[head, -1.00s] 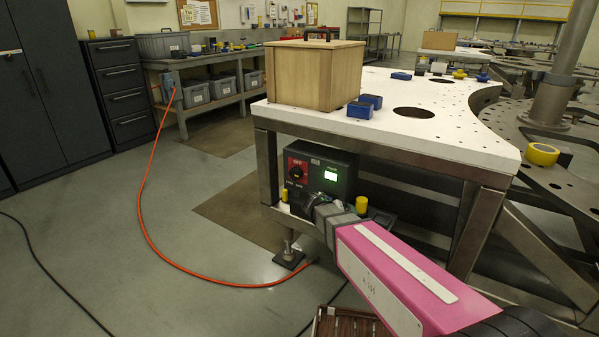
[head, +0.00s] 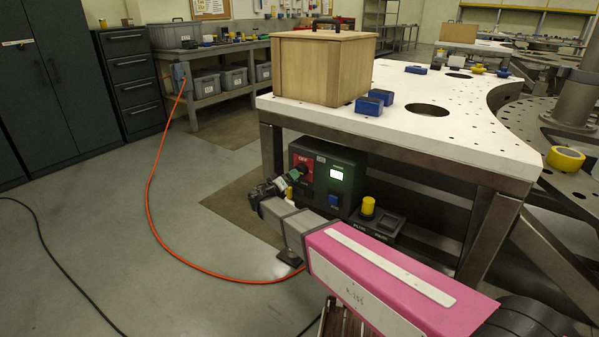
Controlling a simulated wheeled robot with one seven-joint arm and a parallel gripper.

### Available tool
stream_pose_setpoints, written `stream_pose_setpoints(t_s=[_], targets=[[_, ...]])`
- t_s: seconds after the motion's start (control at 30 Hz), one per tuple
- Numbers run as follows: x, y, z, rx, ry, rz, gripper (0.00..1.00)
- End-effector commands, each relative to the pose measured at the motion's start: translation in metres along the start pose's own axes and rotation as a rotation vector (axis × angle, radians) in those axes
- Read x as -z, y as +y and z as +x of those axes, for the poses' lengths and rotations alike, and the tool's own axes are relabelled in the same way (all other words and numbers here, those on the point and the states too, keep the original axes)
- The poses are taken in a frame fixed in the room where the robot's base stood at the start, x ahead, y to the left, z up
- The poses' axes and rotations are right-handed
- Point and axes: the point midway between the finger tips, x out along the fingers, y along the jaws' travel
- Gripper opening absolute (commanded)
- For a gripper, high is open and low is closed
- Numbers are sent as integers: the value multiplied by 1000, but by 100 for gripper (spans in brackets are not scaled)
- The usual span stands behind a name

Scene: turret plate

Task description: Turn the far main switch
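A dark control box (head: 343,180) with a lit green-white display sits under the near corner of the white-topped table. A red switch plate (head: 302,165) is on the left of its front face, and the knob on it is partly hidden. My gripper (head: 293,176) is at the lower left of this plate, its tip close to the switch. I cannot tell whether it touches the switch or whether its fingers are open. Another box (head: 179,76), grey-blue with an orange cable, is on the end of the far workbench; I see no clear switch on it.
A wooden crate (head: 322,70) and blue blocks (head: 375,101) stand on the white table (head: 450,128). A yellow-capped post (head: 367,207) is right of the control box.

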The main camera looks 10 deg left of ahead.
Motion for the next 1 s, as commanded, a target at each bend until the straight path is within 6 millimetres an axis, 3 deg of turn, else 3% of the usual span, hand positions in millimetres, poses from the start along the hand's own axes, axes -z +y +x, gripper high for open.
stream_pose_setpoints(t_s=[0.2, 0.4, 0.87, 1.0], targets=[[0, -1, 42, -1, -2, 0, 86], [0, -1, 68, -1, -1, -1, 86], [0, 0, 78, 1, -1, -1, 86], [0, 0, 78, 1, -1, -1, 44]])
